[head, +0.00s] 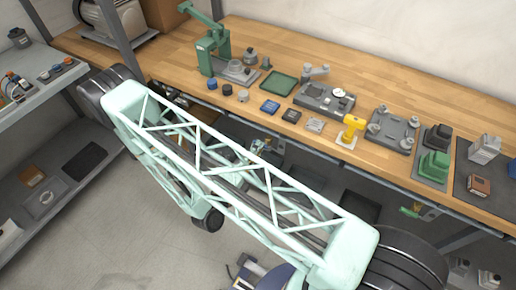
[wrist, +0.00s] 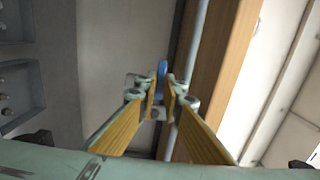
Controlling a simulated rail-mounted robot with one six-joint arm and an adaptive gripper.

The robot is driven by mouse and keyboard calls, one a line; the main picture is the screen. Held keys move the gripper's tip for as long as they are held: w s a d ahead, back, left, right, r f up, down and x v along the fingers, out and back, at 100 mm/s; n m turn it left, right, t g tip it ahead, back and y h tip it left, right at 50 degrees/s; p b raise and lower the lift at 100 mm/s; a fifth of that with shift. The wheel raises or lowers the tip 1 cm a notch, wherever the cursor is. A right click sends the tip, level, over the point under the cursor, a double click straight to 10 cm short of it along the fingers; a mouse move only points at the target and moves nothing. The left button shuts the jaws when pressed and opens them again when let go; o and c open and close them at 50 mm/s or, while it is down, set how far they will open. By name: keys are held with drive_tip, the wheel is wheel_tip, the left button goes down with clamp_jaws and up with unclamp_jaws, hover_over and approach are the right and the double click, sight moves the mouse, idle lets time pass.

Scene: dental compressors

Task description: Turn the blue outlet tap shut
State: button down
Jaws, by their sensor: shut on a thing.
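The blue outlet tap's handle (wrist: 162,70) shows in the wrist view as a narrow upright blue piece. My gripper (wrist: 161,97) is shut on it, with its two yellow-faced fingers on either side and the handle rising just beyond the tips. The tap's body below the handle is mostly hidden by the fingers. I cannot tell the handle's angle to its pipe from this view. In the head view my pale green arm crosses the picture, and I cannot make out the blue tap or the fingertips clearly.
A wooden bench edge (wrist: 228,70) and a thin grey pipe (wrist: 198,40) run close to the right of my gripper. The bench (head: 300,60) carries a green press (head: 207,55), a yellow tool (head: 353,127) and several small parts. Grey shelving (head: 55,80) stands at left.

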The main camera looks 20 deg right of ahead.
drive_tip(key=c, duration=2.7)
unclamp_jaws()
drive_tip(key=shift+c, duration=0.2)
drive_tip(key=shift+s+a, duration=0.15)
drive_tip(key=v, duration=1.1)
drive_tip(key=shift+s+a, duration=0.2)
